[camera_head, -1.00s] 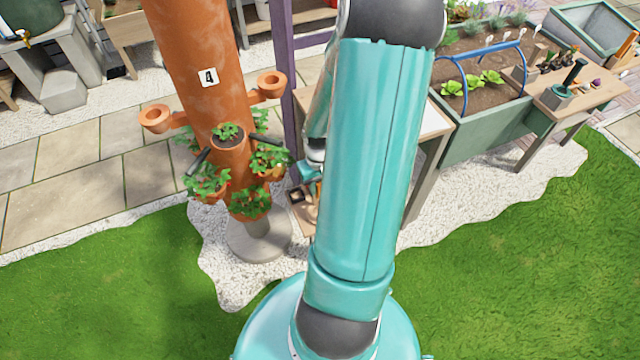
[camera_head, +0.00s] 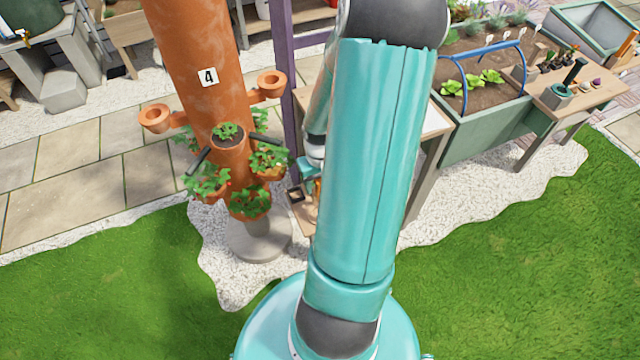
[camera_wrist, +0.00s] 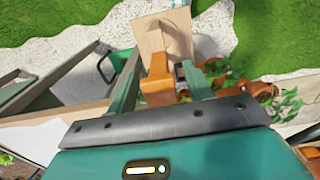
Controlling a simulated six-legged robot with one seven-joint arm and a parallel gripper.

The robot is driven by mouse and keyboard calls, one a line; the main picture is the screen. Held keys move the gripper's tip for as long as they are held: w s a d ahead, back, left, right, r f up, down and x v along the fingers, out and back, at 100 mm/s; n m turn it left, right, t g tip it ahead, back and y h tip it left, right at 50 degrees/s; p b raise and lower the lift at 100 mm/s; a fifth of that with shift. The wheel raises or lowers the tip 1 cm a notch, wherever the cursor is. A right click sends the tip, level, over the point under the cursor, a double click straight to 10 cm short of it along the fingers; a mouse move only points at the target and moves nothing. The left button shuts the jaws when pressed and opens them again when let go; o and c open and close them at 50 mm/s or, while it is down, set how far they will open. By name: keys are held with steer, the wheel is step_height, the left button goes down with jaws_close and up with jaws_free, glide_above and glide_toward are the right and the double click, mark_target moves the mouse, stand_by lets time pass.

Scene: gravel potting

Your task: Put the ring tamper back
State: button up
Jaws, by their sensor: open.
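My gripper (camera_wrist: 160,62) is open in the wrist view, with two green fingers spread apart. An orange-brown blocky object (camera_wrist: 157,88) shows between the fingers, and a gap shows on both sides of it. I cannot tell whether it is the ring tamper. Below it in the scene is a light wooden stand top (camera_wrist: 150,38). In the head view my gripper (camera_head: 308,168) is mostly hidden behind my arm, near the small low stand (camera_head: 306,222) beside the planter column.
The terracotta column (camera_head: 205,100) with strawberry pots stands left of my arm. A raised green bed (camera_head: 480,130) and a wooden bench (camera_head: 590,95) with a dark-handled tool (camera_head: 573,75) are on the right. Lawn is clear in front.

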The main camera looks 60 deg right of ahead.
step_height(320, 180, up, 10)
steer(key=shift+r, duration=0.2)
steer(key=shift+w+a+r, duration=0.1)
steer(key=shift+r, duration=0.3)
steer(key=w+a+r+n+t+h, duration=0.1)
steer(key=w+a+r+n, duration=0.15)
steer(key=a+r, duration=0.45)
steer(key=w+a+r+n+t+h, duration=0.1)
steer(key=w+a+r, duration=0.4)
steer(key=a, duration=0.4)
steer(key=s+a+r+n+t+y, duration=0.1)
steer(key=s+a+r, duration=0.1)
steer(key=a+r, duration=0.2)
steer(key=s+a+r+n+t+y, duration=0.1)
steer(key=s+a+r+t, duration=0.1)
steer(key=a, duration=0.8)
step_height(320, 180, up, 2)
steer(key=shift+s+a+r+n+t, duration=0.2)
steer(key=shift+s+n+t, duration=0.15)
steer(key=shift+s, duration=0.5)
